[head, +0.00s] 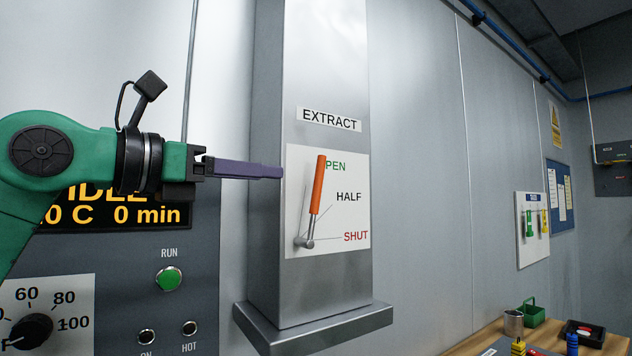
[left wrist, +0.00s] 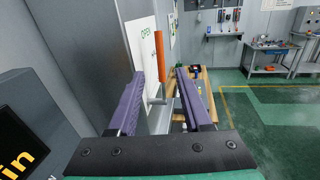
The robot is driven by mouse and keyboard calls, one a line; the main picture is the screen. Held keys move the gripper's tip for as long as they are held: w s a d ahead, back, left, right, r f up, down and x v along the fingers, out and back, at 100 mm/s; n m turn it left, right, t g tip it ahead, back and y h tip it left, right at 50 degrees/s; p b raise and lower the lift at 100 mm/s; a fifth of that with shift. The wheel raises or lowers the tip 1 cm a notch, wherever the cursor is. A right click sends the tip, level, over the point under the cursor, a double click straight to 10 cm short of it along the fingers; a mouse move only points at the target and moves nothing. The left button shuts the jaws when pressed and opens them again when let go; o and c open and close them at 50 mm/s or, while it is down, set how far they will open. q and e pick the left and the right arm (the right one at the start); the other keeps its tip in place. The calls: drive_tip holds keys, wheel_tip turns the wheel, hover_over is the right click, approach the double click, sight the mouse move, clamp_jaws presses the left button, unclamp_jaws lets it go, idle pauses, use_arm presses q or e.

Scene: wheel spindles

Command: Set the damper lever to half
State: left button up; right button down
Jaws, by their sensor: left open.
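The damper lever (head: 318,185) has an orange handle and a grey pivot at its lower left. It stands nearly upright, tilted slightly right, with its handle by the OPEN mark on the white plate (head: 352,180). HALF and SHUT are marked lower on the plate. My left gripper (head: 283,172) is level with the handle, a short way to its left in the head view. In the left wrist view the left gripper (left wrist: 163,78) has its two purple fingers apart and nothing between them; the orange handle (left wrist: 160,55) shows beyond and between the fingertips. My right gripper is not in view.
The plate is on a grey duct column (head: 328,60) with a projecting base ledge (head: 315,330). A control panel (head: 215,280) with a green RUN button (head: 168,279) is at the left. A wooden bench (head: 480,345) with small items stands at the lower right.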

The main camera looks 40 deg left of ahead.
sight(315, 179)
use_arm(q)
drive_tip(key=w+p, duration=0.2)
drive_tip(key=w, duration=0.2)
drive_tip(key=w+p, duration=0.2)
drive_tip(key=w, duration=0.2)
drive_tip(key=w+d+p, duration=0.1)
drive_tip(key=w, duration=0.3)
drive_tip(key=shift+w+r+p, duration=0.1)
drive_tip(key=shift+w+p, duration=0.05)
drive_tip(key=shift+p, duration=0.25)
drive_tip(key=shift+w+d+f, duration=0.1)
drive_tip(key=shift+w+f, duration=0.1)
drive_tip(key=shift+w, duration=0.05)
drive_tip(key=shift+c, duration=1.2)
clamp_jaws()
drive_tip(key=shift+r, duration=0.1)
